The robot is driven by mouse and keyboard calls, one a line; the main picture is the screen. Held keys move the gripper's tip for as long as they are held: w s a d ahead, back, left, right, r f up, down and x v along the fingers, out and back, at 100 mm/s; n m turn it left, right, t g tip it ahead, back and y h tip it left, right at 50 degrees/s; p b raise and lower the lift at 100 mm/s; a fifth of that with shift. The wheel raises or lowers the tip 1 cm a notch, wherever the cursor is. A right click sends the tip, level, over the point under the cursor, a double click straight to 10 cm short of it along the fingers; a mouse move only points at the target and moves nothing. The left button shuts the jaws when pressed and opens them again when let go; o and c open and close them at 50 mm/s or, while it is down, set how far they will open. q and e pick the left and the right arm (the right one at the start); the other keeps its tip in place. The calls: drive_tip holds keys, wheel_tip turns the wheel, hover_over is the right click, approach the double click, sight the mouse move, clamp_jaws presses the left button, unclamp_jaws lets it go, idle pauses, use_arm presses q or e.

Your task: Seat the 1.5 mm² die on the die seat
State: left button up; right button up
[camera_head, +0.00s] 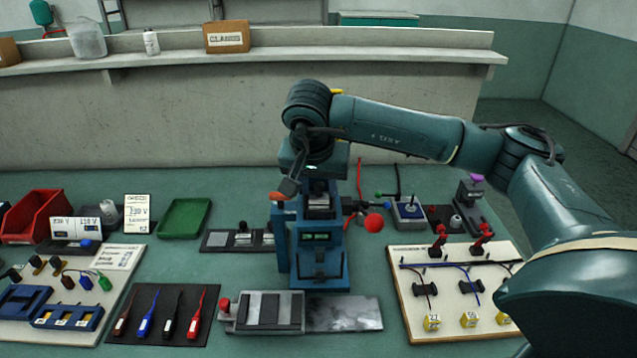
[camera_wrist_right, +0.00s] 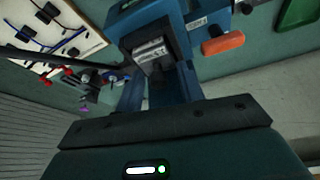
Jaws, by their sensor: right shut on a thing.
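The blue press (camera_head: 318,265) stands upright mid-table, with a small green display on its front. My right gripper (camera_head: 318,192) comes down from above into the upper part of the press. It is shut on a small grey metal block, which I take as the 1.5 mm² die (camera_wrist_right: 152,52); its printed marking is too small to read. In the head view a grey block (camera_head: 319,203) shows at the press opening below my wrist. The die seat is hidden by the gripper and press, so I cannot tell whether the die touches it. My left gripper is out of view.
A red ball knob (camera_head: 374,222) sticks out right of the press, an orange grip (camera_head: 290,187) to its left. A dark plate with small blocks (camera_head: 222,241) lies to the left. A grey slotted fixture (camera_head: 262,312) lies in front. A wire board (camera_head: 408,300) lies right.

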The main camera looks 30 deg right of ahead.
drive_tip(key=o, duration=1.2)
drive_tip(key=shift+o, duration=1)
drive_tip(key=shift+r, duration=0.1)
drive_tip(key=shift+r+p, duration=1.05)
drive_tip(key=shift+r, duration=0.4)
drive_tip(key=shift+r+p, duration=1.55)
drive_tip(key=shift+r, duration=0.75)
drive_tip(key=shift+s+f, duration=0.1)
